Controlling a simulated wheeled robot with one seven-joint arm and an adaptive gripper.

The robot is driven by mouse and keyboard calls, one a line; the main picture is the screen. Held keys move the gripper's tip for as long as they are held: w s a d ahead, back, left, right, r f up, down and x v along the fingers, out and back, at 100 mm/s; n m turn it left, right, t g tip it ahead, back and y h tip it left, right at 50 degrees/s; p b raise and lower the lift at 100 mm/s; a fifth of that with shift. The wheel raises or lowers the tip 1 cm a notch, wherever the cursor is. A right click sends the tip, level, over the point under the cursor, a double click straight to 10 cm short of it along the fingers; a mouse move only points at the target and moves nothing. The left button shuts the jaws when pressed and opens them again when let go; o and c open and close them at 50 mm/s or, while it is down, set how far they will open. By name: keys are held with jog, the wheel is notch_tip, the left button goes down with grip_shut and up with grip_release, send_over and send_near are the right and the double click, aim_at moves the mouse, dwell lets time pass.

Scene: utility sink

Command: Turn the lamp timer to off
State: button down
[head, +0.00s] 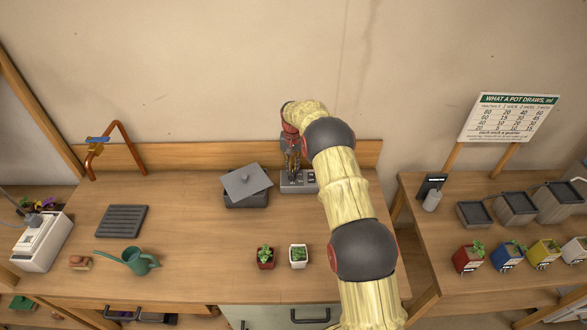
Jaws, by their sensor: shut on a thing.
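A small grey box that looks like the lamp timer (312,186) stands at the back of the wooden bench, against the low backboard. My gripper (292,175) reaches down onto it from above, with its fingers at the left part of the box. The gripper is shut on a part of the timer, likely its knob, which the fingers hide. The knob's setting cannot be read from here. My arm comes in from the lower right and covers the bench just right of the timer.
A dark box with a tilted grey lid (246,182) stands close left of the timer. Two small potted plants (265,258) are in front. A green watering can (141,262), a ridged black tray (122,221) and a copper tap (121,130) are at left.

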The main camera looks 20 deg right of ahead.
jog(key=shift+w+n, duration=0.1)
jog(key=shift+n, duration=0.4)
jog(key=shift+r, duration=0.1)
jog(key=c, duration=1.8)
grip_release()
jog(key=shift+a, duration=0.1)
jog(key=shift+c, duration=0.2)
notch_tip(320, 180, up, 12)
jog(key=shift+w, duration=0.1)
